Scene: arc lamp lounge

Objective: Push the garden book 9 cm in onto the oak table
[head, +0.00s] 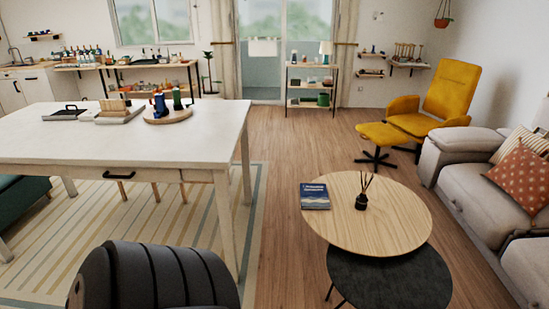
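The garden book (314,196), with a blue cover and pale lettering, lies flat at the left edge of the round oak table (385,225). Its left side appears to reach past the table's rim; how far it overhangs is hard to tell. The lettering is too small to read. Neither of my grippers shows in the head view.
A dark reed diffuser (361,200) stands on the oak table, right of the book. A lower black round table (390,282) sits partly under the oak one. A white table (100,140) stands left. Wood floor (285,200) is clear between. A grey sofa (485,190) stands right.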

